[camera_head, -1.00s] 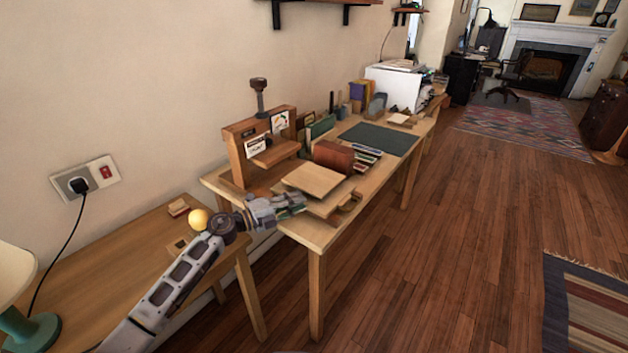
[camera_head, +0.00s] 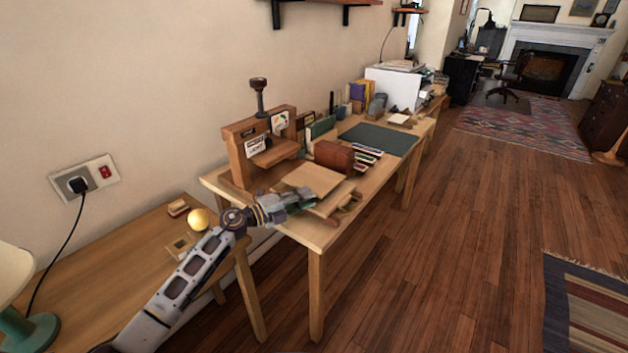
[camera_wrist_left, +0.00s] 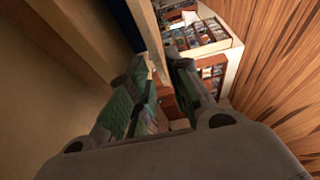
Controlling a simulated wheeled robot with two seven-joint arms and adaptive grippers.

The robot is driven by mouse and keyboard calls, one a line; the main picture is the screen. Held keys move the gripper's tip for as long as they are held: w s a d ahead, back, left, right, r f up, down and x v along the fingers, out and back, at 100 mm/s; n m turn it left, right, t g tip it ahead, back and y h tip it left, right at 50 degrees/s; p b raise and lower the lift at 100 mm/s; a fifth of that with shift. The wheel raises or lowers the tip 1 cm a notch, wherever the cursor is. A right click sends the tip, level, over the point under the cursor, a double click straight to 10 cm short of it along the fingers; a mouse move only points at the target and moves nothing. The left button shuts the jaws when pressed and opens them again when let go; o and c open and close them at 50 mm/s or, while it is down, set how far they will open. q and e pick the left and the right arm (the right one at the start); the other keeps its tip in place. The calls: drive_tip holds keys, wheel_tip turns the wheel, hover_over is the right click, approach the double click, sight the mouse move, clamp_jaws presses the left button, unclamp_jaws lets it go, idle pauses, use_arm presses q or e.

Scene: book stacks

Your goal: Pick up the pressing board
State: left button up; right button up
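The pressing board, a flat light-wood square (camera_head: 316,178), lies on top of other flat wooden pieces at the near end of the workbench, in front of the wooden press (camera_head: 258,147). My left gripper (camera_head: 306,196) is at the board's near edge, reaching in from the left. In the left wrist view the two green-padded fingers (camera_wrist_left: 160,72) stand apart, with a pale wooden edge (camera_wrist_left: 147,32) reaching between their tips. That edge looks like the board's. I cannot tell whether either finger touches it. My right gripper is in no view.
The workbench (camera_head: 313,231) also holds a brown block (camera_head: 334,156), several small books (camera_head: 366,154) and a green mat (camera_head: 378,138). The wood floor at right is open.

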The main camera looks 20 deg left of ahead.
sight(314, 179)
use_arm(q)
drive_tip(key=shift+b+x, duration=0.35)
drive_tip(key=shift+x, duration=1.55)
drive_tip(key=shift+c, duration=0.2)
clamp_jaws()
